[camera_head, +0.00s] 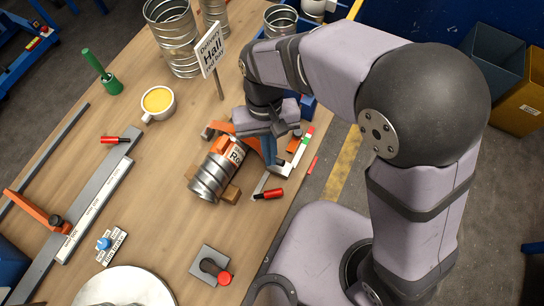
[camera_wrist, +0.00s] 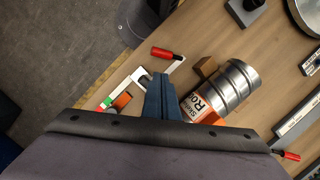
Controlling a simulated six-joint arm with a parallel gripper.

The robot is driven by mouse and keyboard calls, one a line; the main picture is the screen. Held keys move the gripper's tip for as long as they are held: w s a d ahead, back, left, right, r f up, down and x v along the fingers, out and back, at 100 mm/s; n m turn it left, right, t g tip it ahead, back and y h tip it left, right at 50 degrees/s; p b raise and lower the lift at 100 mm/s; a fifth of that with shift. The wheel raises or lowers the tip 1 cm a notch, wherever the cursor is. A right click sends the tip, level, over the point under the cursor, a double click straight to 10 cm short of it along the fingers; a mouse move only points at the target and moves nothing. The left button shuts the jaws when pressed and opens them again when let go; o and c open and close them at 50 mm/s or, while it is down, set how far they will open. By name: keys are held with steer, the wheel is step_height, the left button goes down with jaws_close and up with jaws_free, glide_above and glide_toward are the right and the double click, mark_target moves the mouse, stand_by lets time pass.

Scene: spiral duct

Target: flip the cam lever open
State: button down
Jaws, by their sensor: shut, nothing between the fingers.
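A red-handled lever (camera_head: 268,194) with a pale metal arm lies at the table's right side, beside the ribbed duct. I take it for the cam lever; its red handle also shows in the wrist view (camera_wrist: 163,53). My gripper (camera_head: 272,166) is shut and empty, fingers pointing down between the duct and the lever's metal arm. In the wrist view its blue fingertips (camera_wrist: 160,77) overlap the arm's end; I cannot tell whether they touch. The metal spiral duct (camera_head: 210,181), with an orange labelled band, lies on wooden blocks; it also shows in the wrist view (camera_wrist: 232,88).
An orange block (camera_head: 295,142) and a marked strip (camera_head: 303,139) sit right of my fingers. A sign (camera_head: 211,50) stands behind the duct. A yellow-filled cup (camera_head: 158,103), a long rail (camera_head: 97,190) and a red-knobbed fixture (camera_head: 213,265) stand around. Bare wood lies left of the duct.

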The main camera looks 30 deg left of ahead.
mark_target(277, 193)
steer(key=shift+f, duration=0.1)
steer(key=shift+x, duration=4.95)
steer(key=shift+d+m+p, duration=0.3)
steer(key=shift+m+p, duration=0.2)
steer(key=shift+s+d+m+y+p, duration=0.35)
steer(key=shift+m+p, duration=0.1)
steer(key=shift+m, duration=0.35)
steer(key=m, duration=0.1)
steer(key=s+d+m+p, duration=0.1)
steer(key=m, duration=0.1)
steer(key=shift+s+d+g+y, duration=0.1)
steer(key=shift+g+y, duration=0.2)
steer(key=shift+y, duration=0.05)
steer(key=shift+s+d+m, duration=0.1)
steer(key=shift+s+m, duration=0.1)
steer(key=shift+m, duration=0.2)
steer(key=shift+s+d, duration=0.25)
steer(key=shift+s, duration=0.45)
steer(key=shift+p, duration=0.3)
